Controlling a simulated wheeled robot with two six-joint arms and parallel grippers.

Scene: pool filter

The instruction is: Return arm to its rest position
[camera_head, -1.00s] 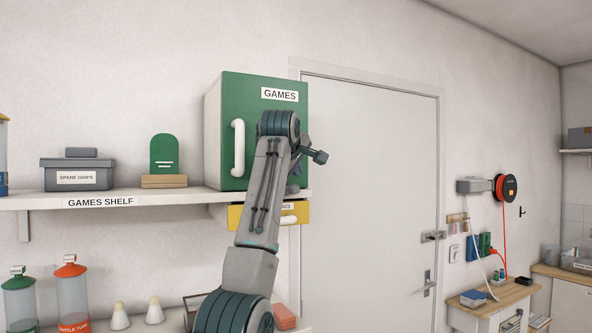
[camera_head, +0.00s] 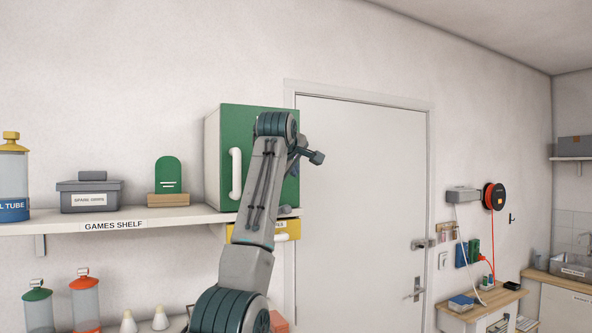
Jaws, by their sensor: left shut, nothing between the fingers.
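My left arm rises from the bottom of the head view, bends in front of the green-fronted cabinet and turns away to the right. My left gripper (camera_head: 316,157) shows only in small part beyond the bend, right of the cabinet's edge and in front of the grey door. It is shut and nothing shows in it. The cabinet (camera_head: 226,130) stands on the games shelf with its green front closed and a white handle on it. Its right part is hidden behind my arm. My right gripper is not in view.
The games shelf (camera_head: 180,219) holds a grey spare grips box (camera_head: 90,198) and a green plaque (camera_head: 169,173). A yellow drawer (camera_head: 292,224) sits under the cabinet. The grey door (camera_head: 365,180) is closed. A red reel (camera_head: 494,196) hangs on the wall.

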